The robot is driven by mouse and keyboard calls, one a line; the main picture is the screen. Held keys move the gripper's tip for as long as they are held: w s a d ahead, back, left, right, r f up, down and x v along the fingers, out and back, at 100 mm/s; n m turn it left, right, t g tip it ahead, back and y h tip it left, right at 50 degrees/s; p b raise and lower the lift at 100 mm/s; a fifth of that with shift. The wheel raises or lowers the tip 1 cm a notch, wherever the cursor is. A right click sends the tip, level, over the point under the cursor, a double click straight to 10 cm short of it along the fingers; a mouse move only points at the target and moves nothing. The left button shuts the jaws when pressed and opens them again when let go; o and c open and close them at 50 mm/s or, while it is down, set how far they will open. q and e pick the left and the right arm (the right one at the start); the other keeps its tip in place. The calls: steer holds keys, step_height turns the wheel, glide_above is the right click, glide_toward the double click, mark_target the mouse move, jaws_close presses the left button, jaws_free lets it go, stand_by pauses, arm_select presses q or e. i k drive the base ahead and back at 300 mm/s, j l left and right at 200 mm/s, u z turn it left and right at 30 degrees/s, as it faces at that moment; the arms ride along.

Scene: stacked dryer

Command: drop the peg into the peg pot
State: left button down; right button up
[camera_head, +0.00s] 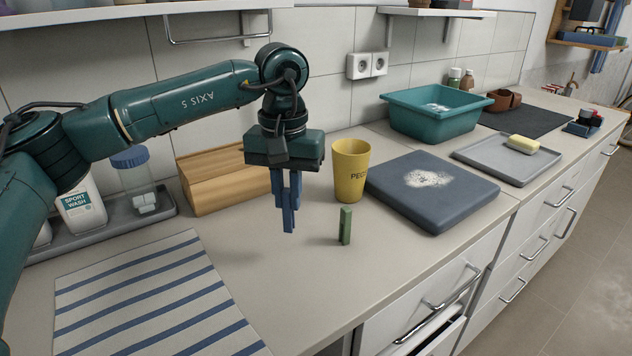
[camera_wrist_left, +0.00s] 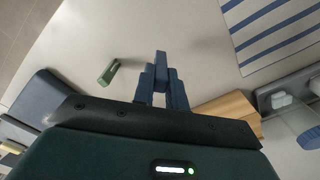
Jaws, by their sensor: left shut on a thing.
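My left gripper (camera_head: 287,192) is shut on a blue peg (camera_head: 289,218), which points down above the counter, left of the pot. The left wrist view shows the blue peg (camera_wrist_left: 161,68) between the fingertips (camera_wrist_left: 161,82). The yellow peg pot (camera_head: 351,172), a tapered cup with dark lettering, stands upright on the counter to the right of the gripper. A green peg (camera_head: 345,226) stands upright on the counter in front of the pot, and it also shows in the left wrist view (camera_wrist_left: 109,72). The inside bottom of the pot is hidden. My right gripper is out of view.
A wooden box (camera_head: 222,180) stands behind and left of the gripper. A dark blue board (camera_head: 455,200) with white powder lies right of the pot. A striped cloth (camera_head: 150,295) lies front left. A teal basin (camera_head: 435,122) stands farther back. The counter below the gripper is clear.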

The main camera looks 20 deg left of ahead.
mark_target(341, 194)
steer(key=i+l, duration=0.1)
steer(key=l, duration=0.2)
steer(key=i+l, duration=0.1)
steer(key=l, duration=0.25)
steer(key=i+l, duration=0.6)
steer(key=i, duration=0.05)
